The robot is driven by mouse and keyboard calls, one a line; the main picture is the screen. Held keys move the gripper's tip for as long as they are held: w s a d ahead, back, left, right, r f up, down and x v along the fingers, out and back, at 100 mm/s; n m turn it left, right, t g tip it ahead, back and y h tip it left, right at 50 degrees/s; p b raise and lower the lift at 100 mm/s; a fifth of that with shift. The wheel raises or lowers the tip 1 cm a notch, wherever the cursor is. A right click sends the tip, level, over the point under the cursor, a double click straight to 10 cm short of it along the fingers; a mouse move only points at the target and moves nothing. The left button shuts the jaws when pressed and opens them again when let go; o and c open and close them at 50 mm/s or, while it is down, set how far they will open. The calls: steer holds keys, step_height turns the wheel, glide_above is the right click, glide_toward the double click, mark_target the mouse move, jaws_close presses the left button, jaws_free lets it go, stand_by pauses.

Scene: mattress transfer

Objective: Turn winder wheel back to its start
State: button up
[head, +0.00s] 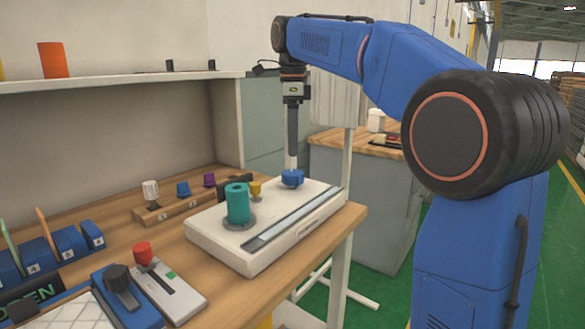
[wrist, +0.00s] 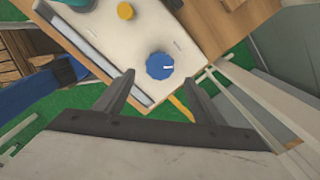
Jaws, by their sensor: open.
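A blue round knob (head: 292,179), the likeliest winder wheel, sits at the far right corner of a white box device (head: 228,256). In the wrist view the blue knob (wrist: 160,66) shows a short white mark pointing right. My gripper (head: 292,166) points straight down just above the knob. In the wrist view my gripper (wrist: 159,84) has its fingers spread apart, with the knob seen beyond and between the tips. Contact with the knob cannot be told. A teal cylinder (head: 237,204) and a small yellow knob (head: 255,189) stand on the same box.
A dark rail (head: 292,222) runs along the box's near edge. A wooden rack (head: 180,207) with several knobs stands behind. A red-handled device (head: 170,287) and numbered blue bins (head: 68,242) are at left. The table's right edge is close to the box.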

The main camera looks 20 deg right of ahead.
mark_target(293, 172)
step_height(293, 172, down, 8)
stand_by(0.4)
steer(key=shift+c, duration=0.3)
steer(key=c, duration=1)
